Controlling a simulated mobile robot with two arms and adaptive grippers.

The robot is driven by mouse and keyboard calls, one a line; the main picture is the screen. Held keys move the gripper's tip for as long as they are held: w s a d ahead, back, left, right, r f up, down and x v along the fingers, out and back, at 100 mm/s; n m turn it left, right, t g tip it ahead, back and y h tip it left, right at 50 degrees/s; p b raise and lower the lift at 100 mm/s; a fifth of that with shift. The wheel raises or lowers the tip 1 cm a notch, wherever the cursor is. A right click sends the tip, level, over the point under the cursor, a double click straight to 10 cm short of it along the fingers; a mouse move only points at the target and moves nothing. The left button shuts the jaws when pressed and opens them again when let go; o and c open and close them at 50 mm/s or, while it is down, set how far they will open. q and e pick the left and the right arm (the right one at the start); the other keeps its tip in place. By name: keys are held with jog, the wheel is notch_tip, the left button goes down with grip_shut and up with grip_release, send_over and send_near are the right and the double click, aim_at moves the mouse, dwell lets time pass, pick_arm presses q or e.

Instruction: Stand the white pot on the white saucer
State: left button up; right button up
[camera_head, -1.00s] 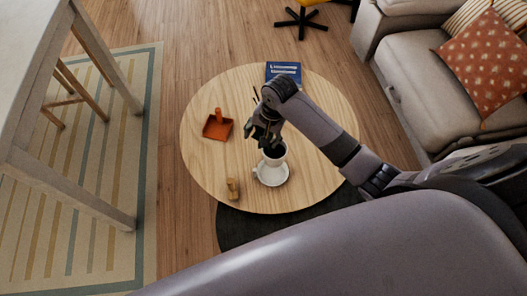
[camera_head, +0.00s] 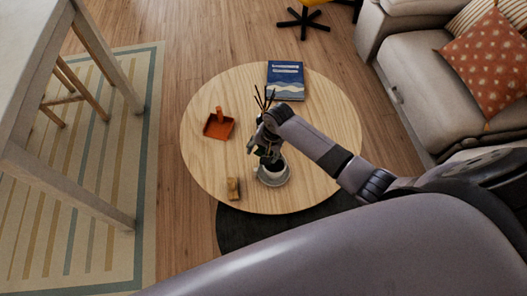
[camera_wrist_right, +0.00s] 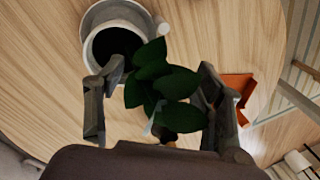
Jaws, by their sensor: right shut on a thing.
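The white pot (camera_head: 272,172), with a dark inside, is upright at the white saucer (camera_head: 284,182) on the round table. The wrist view shows the pot (camera_wrist_right: 89,60) from above, with the saucer's rim (camera_wrist_right: 92,18) behind it. I cannot tell whether the pot's base touches the saucer. Green leaves hide part of the grip there. My left gripper is out of view.
Thin dark sprigs (camera_head: 263,98) rise behind the gripper; green leaves (camera_wrist_right: 165,85) show close in the wrist view. An orange dustpan-like tray (camera_head: 218,127), a small wooden piece (camera_head: 233,188) and a blue book (camera_head: 285,80) are on the table (camera_head: 205,165). The table's left side has free room.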

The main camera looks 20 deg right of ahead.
jog(key=shift+f, duration=0.15)
jog(key=o, duration=1.9)
jog(key=shift+o, duration=0.2)
jog(key=r, duration=0.4)
jog(key=s+d+r+p, duration=0.1)
jog(key=r, duration=0.3)
jog(key=s+r+p, duration=0.1)
jog(key=r, duration=0.3)
jog(key=shift+d, duration=0.25)
